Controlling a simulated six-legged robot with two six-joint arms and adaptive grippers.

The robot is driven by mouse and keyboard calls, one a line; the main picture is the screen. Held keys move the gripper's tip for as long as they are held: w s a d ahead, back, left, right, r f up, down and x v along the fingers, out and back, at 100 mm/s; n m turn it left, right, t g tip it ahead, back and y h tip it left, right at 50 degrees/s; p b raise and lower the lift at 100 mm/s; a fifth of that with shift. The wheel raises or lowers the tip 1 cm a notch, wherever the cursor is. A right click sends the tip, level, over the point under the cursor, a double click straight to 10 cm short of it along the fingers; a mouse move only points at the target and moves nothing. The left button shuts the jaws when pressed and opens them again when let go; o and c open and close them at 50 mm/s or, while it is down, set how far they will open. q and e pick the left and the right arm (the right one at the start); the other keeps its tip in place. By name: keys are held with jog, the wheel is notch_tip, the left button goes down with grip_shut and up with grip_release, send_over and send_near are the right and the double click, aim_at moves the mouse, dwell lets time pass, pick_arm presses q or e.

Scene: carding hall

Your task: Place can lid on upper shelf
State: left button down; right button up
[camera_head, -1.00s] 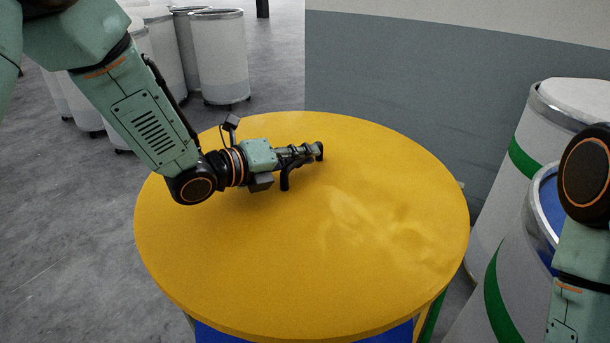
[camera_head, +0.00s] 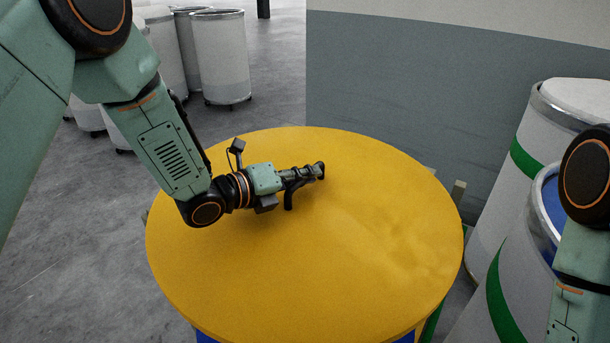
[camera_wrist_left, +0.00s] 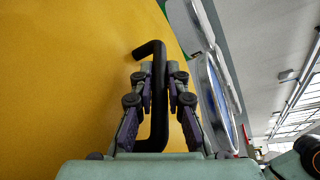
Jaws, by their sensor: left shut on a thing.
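The can lid (camera_head: 330,255) is a large round yellow disc with a black bar handle (camera_head: 289,198). It fills the middle of the head view and looks about level. My left gripper (camera_head: 306,174) lies low over the lid's far half and is shut on the handle. In the left wrist view, the black handle runs between the fingers of this gripper (camera_wrist_left: 160,78), with the yellow lid (camera_wrist_left: 75,80) beside it. The lid hides most of what is under it, so I cannot tell whether it touches a shelf. My right gripper is out of the head view.
Blue and green parts (camera_head: 403,338) show below the lid's near edge, and a grey post end (camera_head: 458,190) shows past its right edge. White cans with green bands (camera_head: 480,230) stand close on the right. More white cans (camera_head: 220,60) stand at the back left. A grey wall (camera_head: 420,90) is behind.

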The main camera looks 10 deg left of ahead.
pick_arm(q)
jog(key=shift+f+b, duration=0.2)
jog(key=shift+b, duration=0.1)
jog(key=shift+w, duration=0.1)
jog(key=c, duration=1.5)
grip_release()
jog(key=shift+f, duration=0.1)
jog(key=shift+o, duration=0.8)
